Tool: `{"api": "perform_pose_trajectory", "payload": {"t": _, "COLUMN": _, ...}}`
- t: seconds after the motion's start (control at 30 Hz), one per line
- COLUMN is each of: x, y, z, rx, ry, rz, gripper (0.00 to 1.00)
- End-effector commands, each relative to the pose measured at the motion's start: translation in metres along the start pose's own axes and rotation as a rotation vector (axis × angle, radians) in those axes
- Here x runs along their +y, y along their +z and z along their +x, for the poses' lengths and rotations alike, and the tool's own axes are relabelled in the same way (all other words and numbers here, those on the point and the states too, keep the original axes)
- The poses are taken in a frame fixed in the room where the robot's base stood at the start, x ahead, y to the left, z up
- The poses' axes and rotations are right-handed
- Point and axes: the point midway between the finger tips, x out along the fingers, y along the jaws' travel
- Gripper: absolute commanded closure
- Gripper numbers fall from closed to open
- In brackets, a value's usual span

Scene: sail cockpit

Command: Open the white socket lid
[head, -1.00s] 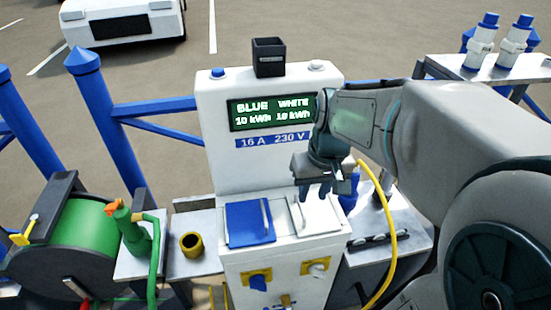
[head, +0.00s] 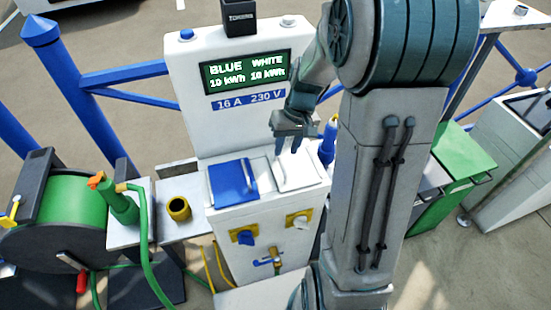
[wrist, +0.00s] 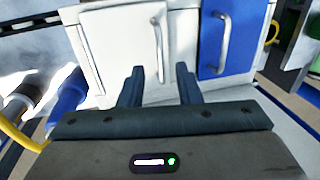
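The white socket lid (head: 307,171) lies shut on the sloped front of the white pedestal (head: 185,85), to the right of the blue lid (head: 230,185). Its bar handle shows in the wrist view (wrist: 159,45). My gripper (head: 292,143) is over the upper part of the white lid, fingers pointing down. In the wrist view my gripper (wrist: 158,75) is open, with the white lid's handle lined up between its two fingers. I cannot tell whether the fingers touch the handle or lid. The blue lid (wrist: 215,60) is also shut, right of the fingers there.
A green hose reel (head: 75,210) and a yellow cup (head: 179,208) stand at left. A blue plug (wrist: 68,92) with a yellow cable sits near the gripper's left in the wrist view.

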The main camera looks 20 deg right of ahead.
Motion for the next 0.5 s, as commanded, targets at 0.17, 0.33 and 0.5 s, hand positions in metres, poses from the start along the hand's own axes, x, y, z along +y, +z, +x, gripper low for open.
{"api": "perform_pose_trajectory", "payload": {"t": 0.17, "x": 0.000, "y": 0.001, "z": 0.031, "rx": -0.003, "ry": -0.001, "rz": 0.000, "gripper": 0.69}}
{"api": "perform_pose_trajectory", "payload": {"t": 0.33, "x": 0.000, "y": 0.000, "z": 0.045, "rx": -0.001, "ry": -0.001, "rz": -0.001, "gripper": 0.69}}
{"api": "perform_pose_trajectory", "payload": {"t": 0.5, "x": 0.000, "y": 0.000, "z": 0.049, "rx": 0.001, "ry": 0.000, "rz": -0.001, "gripper": 0.69}}
